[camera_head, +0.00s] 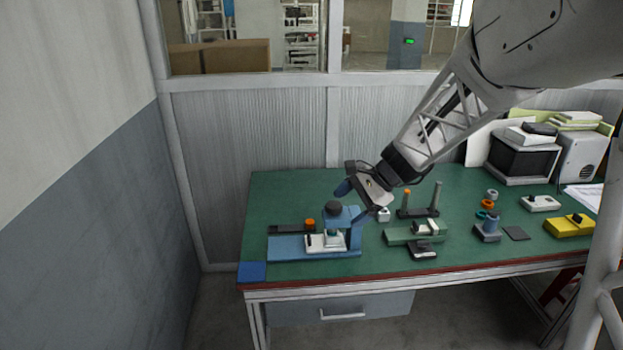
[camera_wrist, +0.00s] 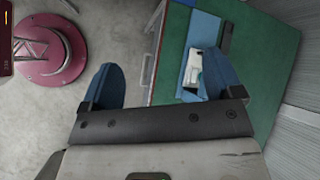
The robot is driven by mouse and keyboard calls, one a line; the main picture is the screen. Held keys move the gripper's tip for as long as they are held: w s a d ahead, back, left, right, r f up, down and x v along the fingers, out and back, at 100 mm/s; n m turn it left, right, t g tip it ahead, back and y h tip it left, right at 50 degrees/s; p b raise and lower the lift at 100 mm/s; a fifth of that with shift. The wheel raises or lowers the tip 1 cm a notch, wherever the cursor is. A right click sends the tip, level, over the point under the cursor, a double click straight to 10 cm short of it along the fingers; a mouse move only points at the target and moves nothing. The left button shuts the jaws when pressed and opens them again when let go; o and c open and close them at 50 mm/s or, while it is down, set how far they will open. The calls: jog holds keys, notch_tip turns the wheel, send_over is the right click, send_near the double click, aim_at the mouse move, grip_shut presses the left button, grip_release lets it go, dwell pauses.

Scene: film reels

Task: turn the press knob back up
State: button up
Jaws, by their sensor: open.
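The blue press (camera_head: 355,240) stands at the left of the green table in the head view. Its dark round press knob (camera_head: 333,207) is on top of the press head. A white block (camera_head: 320,243) with a green part lies on its base under the head. My gripper (camera_head: 362,202) is open and empty, above and just right of the knob, apart from it as far as I can tell. In the wrist view, my gripper (camera_wrist: 157,78) has its two blue fingers wide apart. The press (camera_wrist: 190,62) shows partly behind the right finger there; the knob cannot be made out.
An orange-topped dark piece (camera_head: 310,225) lies behind the press base. A green fixture (camera_head: 410,235) and a stand with two posts (camera_head: 418,211) are close at right. A blue square (camera_head: 252,271) marks the table's front left corner. The table's back left is clear.

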jog(key=w+d+f+m+t+y, duration=0.15)
jog(key=w+f+m, duration=0.3)
jog(key=w, duration=0.55)
jog(key=m+t+y, duration=0.3)
jog(key=m, duration=0.2)
send_near(335, 205)
jog(key=x, duration=0.2)
jog(key=shift+w+a+g, duration=0.2)
jog(key=shift+a+g, duration=0.05)
jog(key=shift+a, duration=0.1)
jog(key=shift+x, duration=3.85)
jog(key=shift+f, duration=0.1)
jog(key=c, duration=0.9)
